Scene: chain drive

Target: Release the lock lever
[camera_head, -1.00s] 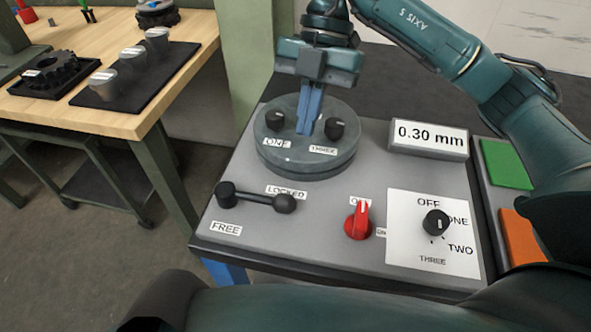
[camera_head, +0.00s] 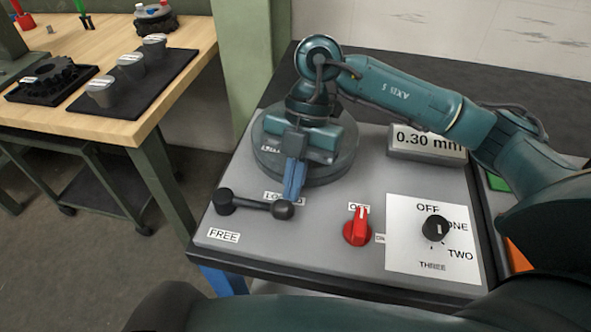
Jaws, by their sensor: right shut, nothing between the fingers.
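The lock lever (camera_head: 254,205) is a dark bar with a short cylinder at its left end and a round knob (camera_head: 283,209) at its right end. It lies on the grey panel (camera_head: 330,270), with its knob just below the partly covered LOCKED label (camera_head: 272,196). The FREE label (camera_head: 223,235) is below the lever's left end. My right gripper (camera_head: 291,196) points down with its blue fingers shut and empty. The fingertips are right at the knob in the picture; I cannot tell whether they touch it. My left gripper is not in view.
A round disc (camera_head: 262,165) behind the lever is largely covered by my right arm. A red switch (camera_head: 357,227) and a black dial (camera_head: 435,228) stand to the right of the lever. A 0.30 mm display (camera_head: 425,148) is behind them. A wooden bench (camera_head: 120,125) stands at the left.

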